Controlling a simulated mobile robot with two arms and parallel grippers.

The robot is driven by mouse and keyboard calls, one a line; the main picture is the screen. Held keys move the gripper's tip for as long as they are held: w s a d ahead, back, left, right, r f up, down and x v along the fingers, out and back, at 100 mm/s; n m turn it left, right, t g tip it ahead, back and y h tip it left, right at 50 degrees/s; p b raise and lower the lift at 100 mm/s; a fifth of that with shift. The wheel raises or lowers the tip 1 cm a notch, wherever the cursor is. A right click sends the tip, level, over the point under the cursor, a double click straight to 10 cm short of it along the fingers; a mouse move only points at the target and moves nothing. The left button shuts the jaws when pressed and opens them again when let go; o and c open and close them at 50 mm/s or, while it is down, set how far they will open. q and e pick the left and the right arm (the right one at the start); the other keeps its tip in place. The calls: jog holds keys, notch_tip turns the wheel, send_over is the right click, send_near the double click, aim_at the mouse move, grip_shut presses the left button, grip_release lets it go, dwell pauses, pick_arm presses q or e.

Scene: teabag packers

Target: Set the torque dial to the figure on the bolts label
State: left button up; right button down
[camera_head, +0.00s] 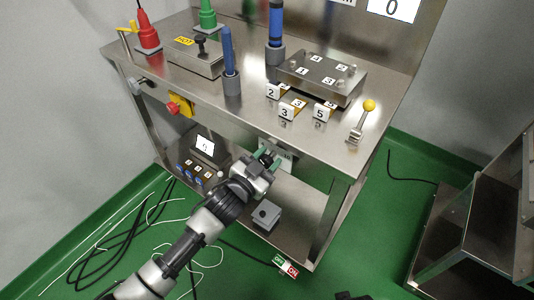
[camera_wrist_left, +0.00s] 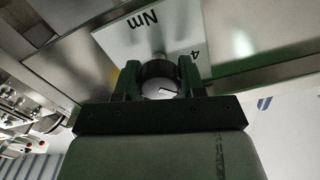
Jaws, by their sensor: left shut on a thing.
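The torque dial (camera_wrist_left: 159,92) has a dark round rim and a pale face with a short black pointer line. It sits in front of a white scale plate (camera_wrist_left: 125,45) with "Nm" and a "4" readable; other marks are hidden. The plate shows in the head view (camera_head: 286,151) on the bench's front, partly behind my gripper. My left gripper (camera_head: 268,162) is shut on the dial, one green finger on each side in the left wrist view (camera_wrist_left: 160,82). I cannot tell which label is the bolts label. My right gripper is not in view.
The steel bench top (camera_head: 190,88) holds a metal plate with numbered tags (camera_head: 345,95), numbered blocks (camera_head: 292,108), a yellow-knobbed lever (camera_head: 361,120) and several coloured tools. A screen (camera_head: 393,8) reads "0". Below are a small grey box (camera_head: 266,214) and floor cables (camera_head: 120,245).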

pick_arm(q)
jog(key=shift+m+p, duration=0.65)
jog(key=shift+m, duration=1.25)
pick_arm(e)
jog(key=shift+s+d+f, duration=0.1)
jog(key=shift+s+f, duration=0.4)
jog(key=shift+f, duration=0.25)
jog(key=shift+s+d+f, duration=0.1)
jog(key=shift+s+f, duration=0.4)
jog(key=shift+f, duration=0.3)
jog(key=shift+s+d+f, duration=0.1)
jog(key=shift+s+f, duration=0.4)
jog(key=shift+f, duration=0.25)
pick_arm(q)
jog(key=shift+d, duration=0.1)
jog(key=o, duration=0.9)
jog(key=shift+o, duration=0.2)
jog(key=shift+s, duration=0.1)
jog(key=shift+s+a, duration=0.25)
jog(key=p+v, duration=0.1)
jog(key=v, duration=0.9)
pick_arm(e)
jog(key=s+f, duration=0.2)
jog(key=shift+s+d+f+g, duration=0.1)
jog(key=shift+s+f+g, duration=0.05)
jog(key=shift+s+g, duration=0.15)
